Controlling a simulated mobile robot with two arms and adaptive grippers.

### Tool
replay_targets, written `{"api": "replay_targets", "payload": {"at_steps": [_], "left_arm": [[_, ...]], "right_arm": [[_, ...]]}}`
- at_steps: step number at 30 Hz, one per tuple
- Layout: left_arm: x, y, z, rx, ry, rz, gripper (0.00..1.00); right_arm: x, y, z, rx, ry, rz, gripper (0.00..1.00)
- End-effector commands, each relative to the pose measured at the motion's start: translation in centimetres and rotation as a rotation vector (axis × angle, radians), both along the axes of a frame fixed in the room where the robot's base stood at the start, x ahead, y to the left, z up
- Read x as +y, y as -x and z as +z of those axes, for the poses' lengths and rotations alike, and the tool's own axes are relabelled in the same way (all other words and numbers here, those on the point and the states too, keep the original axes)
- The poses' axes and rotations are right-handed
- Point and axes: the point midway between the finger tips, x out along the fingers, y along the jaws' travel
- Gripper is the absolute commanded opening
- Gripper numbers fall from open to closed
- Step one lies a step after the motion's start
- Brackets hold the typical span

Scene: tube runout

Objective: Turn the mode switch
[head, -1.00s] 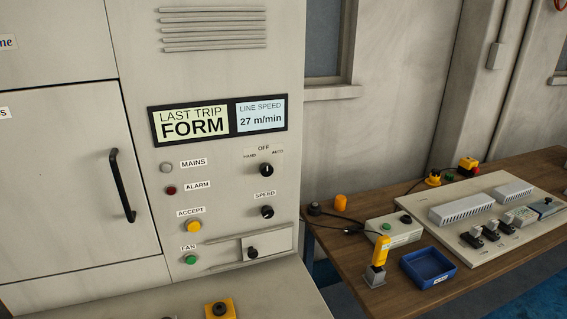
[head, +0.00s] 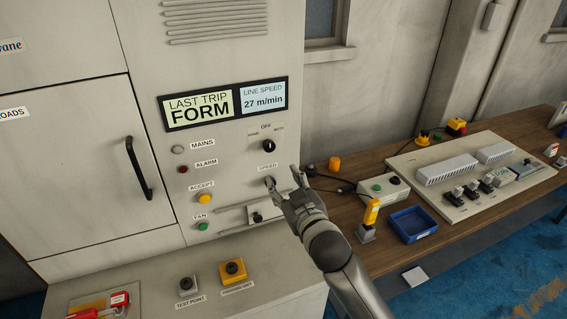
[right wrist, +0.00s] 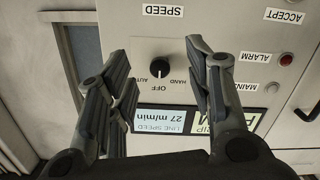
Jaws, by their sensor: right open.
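The mode switch (head: 268,146) is a black knob on the grey cabinet front, under the labels HAND, OFF and AUTO. In the upside-down right wrist view the same knob (right wrist: 162,74) shows between my fingers, apart from them, and its white mark seems to face OFF. My right gripper (head: 284,180) is open and empty in front of the panel, below the mode switch in the head view, overlapping the speed knob (head: 269,183). Its fingers (right wrist: 158,50) spread wide in the wrist view. My left gripper is not in view.
A display (head: 222,103) sits above the switch; the yellow ACCEPT button (head: 204,198) and green FAN button (head: 203,226) are to the left. A slide with a knob (head: 257,217) lies below. A wooden bench (head: 465,228) with a blue tray (head: 414,223) stands right.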

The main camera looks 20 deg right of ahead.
Motion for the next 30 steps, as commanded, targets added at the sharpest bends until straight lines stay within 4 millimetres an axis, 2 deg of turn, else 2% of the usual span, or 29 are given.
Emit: {"api": "replay_targets", "payload": {"at_steps": [1, 3, 6, 11, 28, 30], "left_arm": [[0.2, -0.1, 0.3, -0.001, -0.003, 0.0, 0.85], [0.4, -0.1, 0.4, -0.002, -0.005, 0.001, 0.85], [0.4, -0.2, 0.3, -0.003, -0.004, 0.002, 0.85], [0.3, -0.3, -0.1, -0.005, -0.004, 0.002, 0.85], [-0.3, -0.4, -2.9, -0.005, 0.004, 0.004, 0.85], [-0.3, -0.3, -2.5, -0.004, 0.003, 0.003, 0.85]], "right_arm": [[0.1, -0.4, 1.7, -0.038, 0.005, 0.005, 0.47], [0.2, -0.8, 3.0, -0.072, 0.008, 0.011, 0.47], [0.3, -1.1, 3.6, -0.092, 0.009, 0.014, 0.47], [0.3, -2.3, 3.6, -0.094, 0.009, 0.014, 0.47], [0.5, -9.1, 3.4, -0.091, 0.01, 0.013, 0.47], [0.5, -8.8, 3.6, -0.09, 0.009, 0.014, 0.47]]}}
